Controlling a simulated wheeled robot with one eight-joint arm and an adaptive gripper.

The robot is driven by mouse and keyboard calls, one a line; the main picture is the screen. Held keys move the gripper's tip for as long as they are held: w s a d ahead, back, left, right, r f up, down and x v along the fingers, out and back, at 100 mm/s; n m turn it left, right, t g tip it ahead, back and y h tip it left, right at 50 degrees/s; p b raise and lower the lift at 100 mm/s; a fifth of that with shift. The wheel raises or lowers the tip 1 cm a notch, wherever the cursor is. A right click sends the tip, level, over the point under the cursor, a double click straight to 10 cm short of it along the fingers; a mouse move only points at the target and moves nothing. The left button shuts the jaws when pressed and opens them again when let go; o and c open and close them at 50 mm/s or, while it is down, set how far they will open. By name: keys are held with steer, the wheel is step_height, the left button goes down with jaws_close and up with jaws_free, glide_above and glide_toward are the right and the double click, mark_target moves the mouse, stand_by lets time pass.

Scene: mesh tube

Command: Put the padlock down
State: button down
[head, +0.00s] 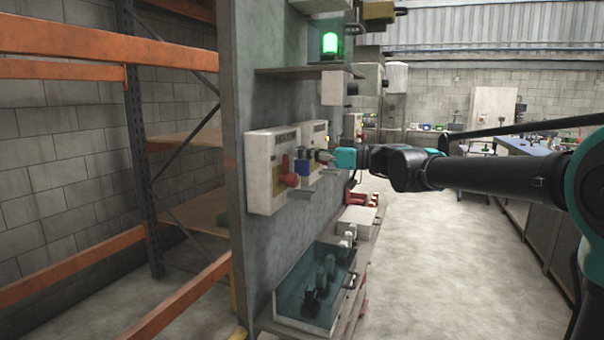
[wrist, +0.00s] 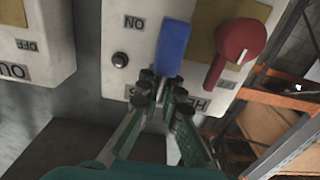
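The blue padlock (wrist: 173,48) shows in the wrist view as a blue block in front of a pale switch box (wrist: 140,55), beside its red handle (wrist: 236,42). My gripper (wrist: 165,88) has its dark fingertips closed around the padlock's near end. Its shackle cannot be made out. In the head view the padlock (head: 303,168) is a small blue patch at the box front (head: 262,170), with the red handle (head: 290,180) just left of it. My gripper (head: 318,156) reaches it from the right. Whether the padlock touches the box is unclear.
A second switch box (head: 314,138) is mounted beside the first. Lower down are a clear-sided bin (head: 318,290) and a shelf. Orange racking (head: 100,45) stands left of the panel. The floor to the right is open.

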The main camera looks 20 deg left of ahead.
mark_target(309, 173)
step_height(309, 173, down, 5)
steer(key=shift+r, duration=0.2)
steer(key=shift+a+f, duration=0.15)
steer(key=shift+f, duration=0.3)
steer(key=c, duration=1.7)
jaws_free()
steer(key=shift+f, duration=0.1)
